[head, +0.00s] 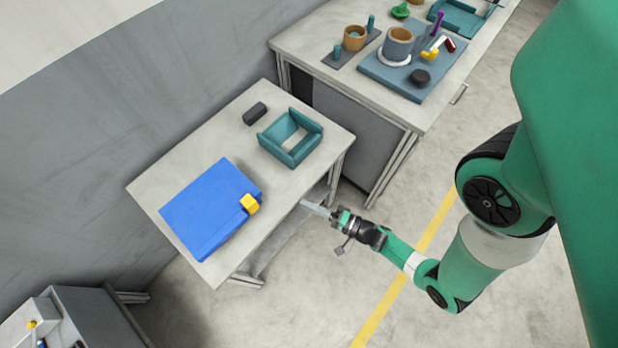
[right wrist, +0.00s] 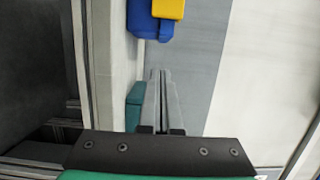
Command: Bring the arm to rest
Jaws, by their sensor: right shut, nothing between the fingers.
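My right gripper (head: 316,208) is shut and empty. In the head view it is just off the front edge of the smaller table (head: 170,181), with the arm coming in from the right. In the right wrist view its two fingers (right wrist: 157,100) lie together with nothing between them. A blue box or folder (head: 208,205) with a yellow piece (head: 250,204) at its corner lies on the table, apart from the gripper. These also show at the top of the right wrist view as blue (right wrist: 145,18) and yellow (right wrist: 168,9). My left gripper is not in view.
A teal open frame (head: 290,137) and a dark block (head: 255,113) stand on the same table. A grey cabinet (head: 90,310) stands at lower left. The floor around my right arm is clear.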

